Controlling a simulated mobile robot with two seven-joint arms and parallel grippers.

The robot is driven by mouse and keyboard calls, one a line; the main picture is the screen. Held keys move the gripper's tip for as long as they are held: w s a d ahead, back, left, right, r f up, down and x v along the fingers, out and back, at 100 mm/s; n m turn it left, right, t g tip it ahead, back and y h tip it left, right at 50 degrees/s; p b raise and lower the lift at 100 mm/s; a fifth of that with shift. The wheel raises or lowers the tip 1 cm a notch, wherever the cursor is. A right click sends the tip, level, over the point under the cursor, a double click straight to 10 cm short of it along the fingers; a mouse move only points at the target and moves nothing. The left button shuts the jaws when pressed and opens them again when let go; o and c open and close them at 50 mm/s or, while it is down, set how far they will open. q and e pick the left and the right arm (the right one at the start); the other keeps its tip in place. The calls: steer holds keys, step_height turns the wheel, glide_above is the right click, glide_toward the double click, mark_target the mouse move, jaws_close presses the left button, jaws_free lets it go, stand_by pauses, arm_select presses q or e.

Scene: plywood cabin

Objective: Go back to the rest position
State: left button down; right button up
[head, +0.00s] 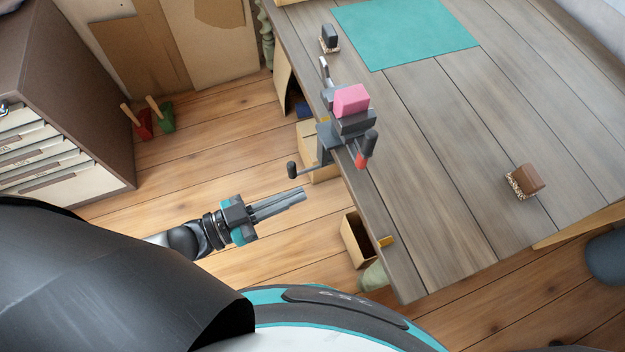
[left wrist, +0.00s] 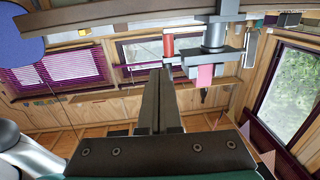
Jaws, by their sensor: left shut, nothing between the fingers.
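My left gripper (head: 303,195) is shut and empty. It hangs over the wooden floor, left of the workbench and apart from it, with its fingers pointing right. Its closed fingers also show in the left wrist view (left wrist: 160,75). A grey vise (head: 349,124) is mounted on the bench's left edge, above and right of the gripper in the head view. A pink block (head: 351,100) sits at the top of the vise. The block also shows in the left wrist view (left wrist: 205,77), beyond the fingertips. My right gripper is not in view.
The workbench (head: 430,220) bears a teal mat (head: 405,32), a brush with a brown top (head: 526,180) and a small dark-topped brush (head: 329,38). A drawer cabinet (head: 75,95) stands left.

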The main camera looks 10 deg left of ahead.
arm_select(q)
steer(key=shift+v, duration=0.9)
